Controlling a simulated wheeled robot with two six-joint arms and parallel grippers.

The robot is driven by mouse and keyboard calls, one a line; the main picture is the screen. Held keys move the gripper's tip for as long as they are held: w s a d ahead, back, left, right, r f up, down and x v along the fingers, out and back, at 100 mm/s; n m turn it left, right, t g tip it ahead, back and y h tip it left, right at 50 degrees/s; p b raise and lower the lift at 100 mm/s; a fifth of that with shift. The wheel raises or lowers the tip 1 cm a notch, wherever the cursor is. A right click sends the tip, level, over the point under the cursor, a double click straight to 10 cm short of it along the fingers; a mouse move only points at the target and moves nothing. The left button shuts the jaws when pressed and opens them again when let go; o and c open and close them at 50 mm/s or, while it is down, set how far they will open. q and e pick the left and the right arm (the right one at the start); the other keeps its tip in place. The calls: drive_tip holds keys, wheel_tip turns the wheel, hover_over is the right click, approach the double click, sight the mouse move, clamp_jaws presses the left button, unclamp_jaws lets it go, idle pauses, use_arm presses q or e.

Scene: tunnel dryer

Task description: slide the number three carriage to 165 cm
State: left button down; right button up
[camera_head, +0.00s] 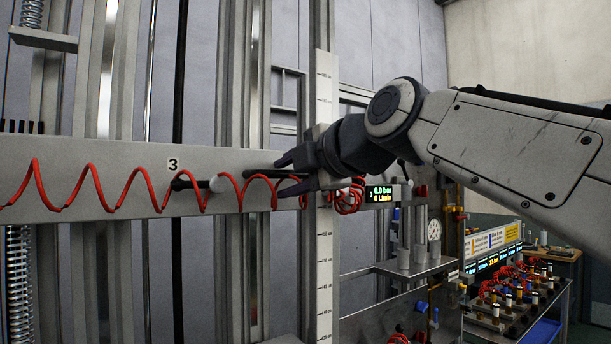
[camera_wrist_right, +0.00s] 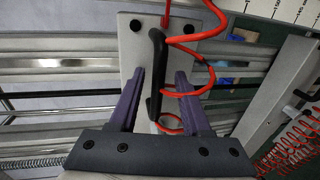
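The number three carriage (camera_head: 120,160) is a wide grey plate marked "3" (camera_head: 172,164), spanning vertical rails in the head view. Its plate also shows in the wrist view (camera_wrist_right: 130,45). A black bar handle (camera_head: 260,174) is on the plate's right part. My right gripper (camera_head: 280,178) is at this handle, fingers open. In the wrist view the handle (camera_wrist_right: 156,75) lies between the two fingers (camera_wrist_right: 161,72), with a gap on both sides. A white vertical scale (camera_head: 324,100) with centimetre marks stands behind my wrist; its figures are too small to read surely. My left gripper is not in view.
A red coiled hose (camera_head: 92,178) runs across the plate and passes close to my right fingers. A display (camera_head: 380,194) reads 0.0 bar and 0 L/min. A bench with several fittings (camera_head: 510,300) stands at the lower right. A spring (camera_head: 18,270) hangs at left.

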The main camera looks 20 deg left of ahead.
drive_tip(key=shift+d+r, duration=0.1)
drive_tip(key=shift+r, duration=0.05)
drive_tip(key=shift+s+d, duration=0.2)
drive_tip(key=b+v, duration=0.4)
drive_tip(key=v, duration=0.5)
drive_tip(key=shift+s+d, duration=0.2)
drive_tip(key=shift+d, duration=0.1)
